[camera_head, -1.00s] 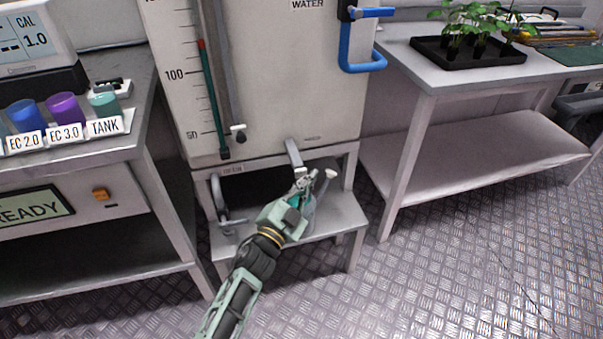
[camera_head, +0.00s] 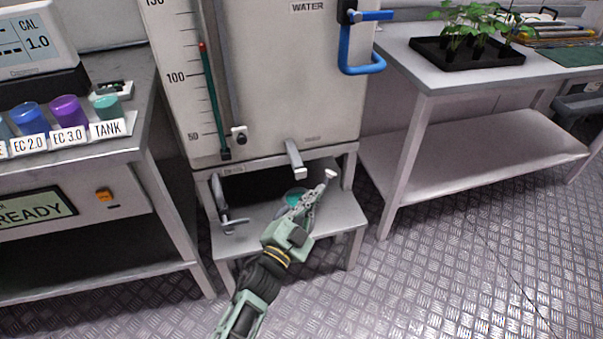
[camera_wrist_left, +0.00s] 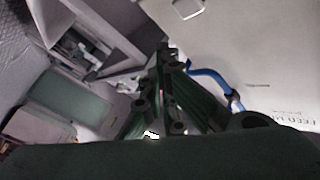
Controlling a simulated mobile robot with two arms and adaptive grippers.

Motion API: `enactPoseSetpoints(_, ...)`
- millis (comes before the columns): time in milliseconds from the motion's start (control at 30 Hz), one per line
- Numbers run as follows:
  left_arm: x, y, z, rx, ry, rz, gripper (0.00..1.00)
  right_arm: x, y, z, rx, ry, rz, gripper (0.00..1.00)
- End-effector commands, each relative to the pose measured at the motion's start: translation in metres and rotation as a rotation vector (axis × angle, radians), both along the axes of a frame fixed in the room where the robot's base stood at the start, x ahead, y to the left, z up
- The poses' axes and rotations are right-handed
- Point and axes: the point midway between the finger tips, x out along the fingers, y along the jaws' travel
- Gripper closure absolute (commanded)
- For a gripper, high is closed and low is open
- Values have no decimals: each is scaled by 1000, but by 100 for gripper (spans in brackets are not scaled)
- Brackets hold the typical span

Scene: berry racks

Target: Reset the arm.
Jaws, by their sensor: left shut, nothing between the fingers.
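My left gripper (camera_head: 313,202) is in front of the low shelf of the water tank stand in the head view. Its fingers are shut with nothing between them. It also shows in the left wrist view (camera_wrist_left: 163,60), with its fingers together. A teal round thing (camera_head: 294,197) on the stand's low shelf (camera_head: 345,213) is partly hidden behind the gripper. A spout (camera_head: 296,160) sticks out above it, apart from the gripper. My right gripper is not in view.
The white water tank (camera_head: 280,90) has a blue pipe (camera_head: 348,50). Left is a bench with cups (camera_head: 70,112) and a meter (camera_head: 40,40). Right is a table (camera_head: 440,75) with a plant tray (camera_head: 465,56). The metal floor (camera_head: 450,270) at right is clear.

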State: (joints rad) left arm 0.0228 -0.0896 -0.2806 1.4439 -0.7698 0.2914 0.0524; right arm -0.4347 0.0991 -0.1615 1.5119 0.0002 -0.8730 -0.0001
Motion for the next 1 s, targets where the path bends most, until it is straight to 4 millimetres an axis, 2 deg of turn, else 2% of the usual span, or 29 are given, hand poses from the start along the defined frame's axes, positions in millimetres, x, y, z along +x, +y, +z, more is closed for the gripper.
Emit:
enactPoseSetpoints(533,-3,-1,-1,0,2,1,100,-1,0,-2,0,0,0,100)
enactPoseSetpoints(633,-4,7,-13,-3,40,24,100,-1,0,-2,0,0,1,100)
enactPoseSetpoints(733,-9,30,-48,-16,150,90,100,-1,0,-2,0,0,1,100)
enactPoseSetpoints(833,-24,66,-104,-31,329,190,100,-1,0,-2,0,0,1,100)
enactPoseSetpoints(967,-64,113,-182,-50,594,323,100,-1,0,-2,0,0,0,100)
enactPoseSetpoints(1000,-81,126,-205,-53,676,360,100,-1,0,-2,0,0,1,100)
